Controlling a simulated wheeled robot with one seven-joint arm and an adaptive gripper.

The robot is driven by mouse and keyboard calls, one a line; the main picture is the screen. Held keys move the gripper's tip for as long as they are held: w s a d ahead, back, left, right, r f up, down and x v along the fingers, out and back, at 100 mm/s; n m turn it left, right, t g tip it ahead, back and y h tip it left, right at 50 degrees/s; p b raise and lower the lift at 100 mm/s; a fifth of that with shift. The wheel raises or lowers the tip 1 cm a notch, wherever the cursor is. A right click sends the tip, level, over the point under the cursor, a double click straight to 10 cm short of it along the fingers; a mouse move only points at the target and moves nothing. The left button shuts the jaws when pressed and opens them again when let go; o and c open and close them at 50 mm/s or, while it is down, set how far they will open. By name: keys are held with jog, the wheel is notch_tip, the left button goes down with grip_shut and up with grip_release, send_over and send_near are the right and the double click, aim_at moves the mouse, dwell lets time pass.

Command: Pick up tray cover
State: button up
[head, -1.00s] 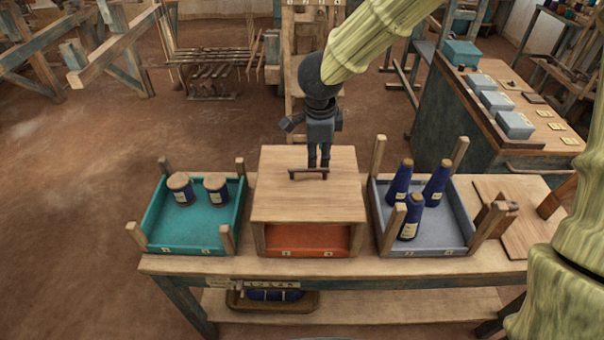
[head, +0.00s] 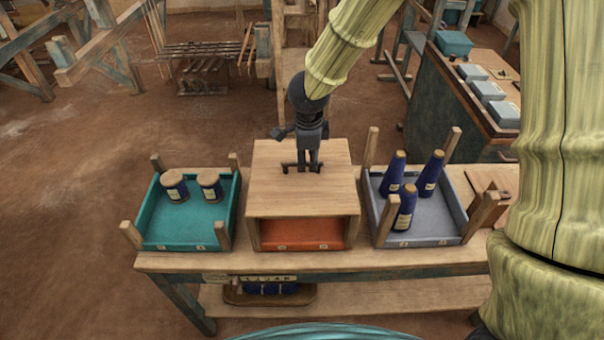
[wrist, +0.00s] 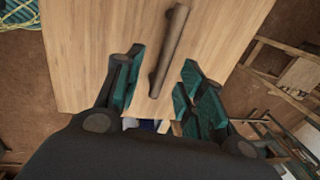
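The tray cover (head: 265,195) is a pale wooden box with a flat top and an open front. It sits over an orange tray (head: 300,236) on the table, between two other trays. My gripper (head: 301,168) is over the cover's top, at its handle. The wrist view shows the cover's top (wrist: 90,40) and its brown bar handle (wrist: 168,50). My gripper's teal-padded fingers (wrist: 158,84) are apart, with the handle's near end between them in the picture. No grip on the handle shows. How far the fingertips are above the top is hard to tell.
A teal tray (head: 145,220) with two blue jars stands left of the cover. A grey tray (head: 435,225) with three blue cones stands right. Both have upright corner posts. The wooden table (head: 190,262) has a lower shelf. A cabinet (head: 455,110) stands behind at right.

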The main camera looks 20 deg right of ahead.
jog(key=shift+w+f+p, duration=0.3)
jog(key=shift+f, duration=0.35)
jog(key=shift+w+f, duration=0.25)
jog(key=shift+f, duration=1)
grip_shut()
